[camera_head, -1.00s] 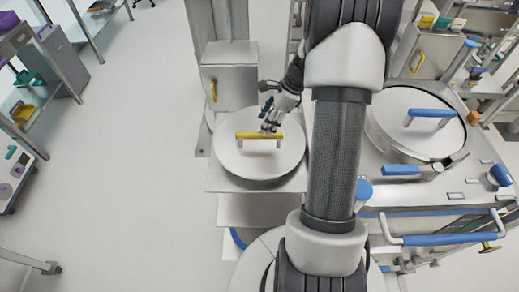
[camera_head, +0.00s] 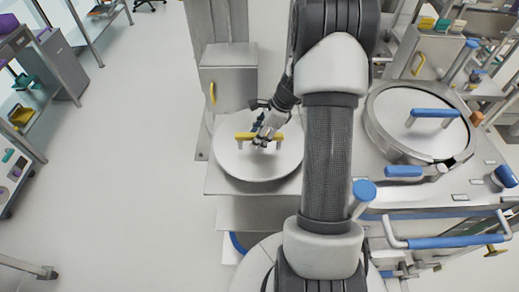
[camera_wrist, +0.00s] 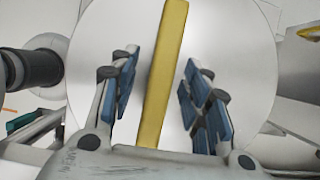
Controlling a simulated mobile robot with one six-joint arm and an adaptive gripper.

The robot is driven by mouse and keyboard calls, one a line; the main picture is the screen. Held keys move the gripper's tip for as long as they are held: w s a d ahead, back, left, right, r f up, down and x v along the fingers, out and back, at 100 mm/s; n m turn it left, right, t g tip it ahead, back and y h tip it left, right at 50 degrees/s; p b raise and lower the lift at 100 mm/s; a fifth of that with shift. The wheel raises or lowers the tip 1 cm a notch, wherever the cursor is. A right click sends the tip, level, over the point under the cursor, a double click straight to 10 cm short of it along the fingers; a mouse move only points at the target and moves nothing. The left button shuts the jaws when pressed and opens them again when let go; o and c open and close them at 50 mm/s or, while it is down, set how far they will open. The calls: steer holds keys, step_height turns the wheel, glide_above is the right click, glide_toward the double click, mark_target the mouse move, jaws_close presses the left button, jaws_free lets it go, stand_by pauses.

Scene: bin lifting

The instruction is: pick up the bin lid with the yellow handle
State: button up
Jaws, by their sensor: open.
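The round grey bin lid (camera_head: 240,166) lies flat on a metal stand in the head view, left of my arm. Its yellow handle (camera_head: 244,136) is a bar raised on two short posts. My gripper (camera_head: 262,141) is over the right part of the handle. In the wrist view my gripper (camera_wrist: 158,100) is open, with one blue-padded finger on each side of the yellow handle (camera_wrist: 165,75). Gaps show between the bar and both fingers. The lid (camera_wrist: 240,60) fills most of that view. How deep the fingertips reach cannot be told.
A second round lid with a blue handle (camera_head: 434,113) sits on the right bench. A grey cabinet with a yellow handle (camera_head: 212,94) stands behind the stand. A blue-handled bar (camera_head: 445,241) juts at the lower right. Open floor (camera_head: 125,180) lies left.

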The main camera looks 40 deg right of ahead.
steer(key=shift+f, duration=0.3)
steer(key=shift+c, duration=0.2)
jaws_close()
stand_by(0.5)
stand_by(0.6)
steer(key=shift+w+r, duration=0.1)
steer(key=shift+r, duration=0.05)
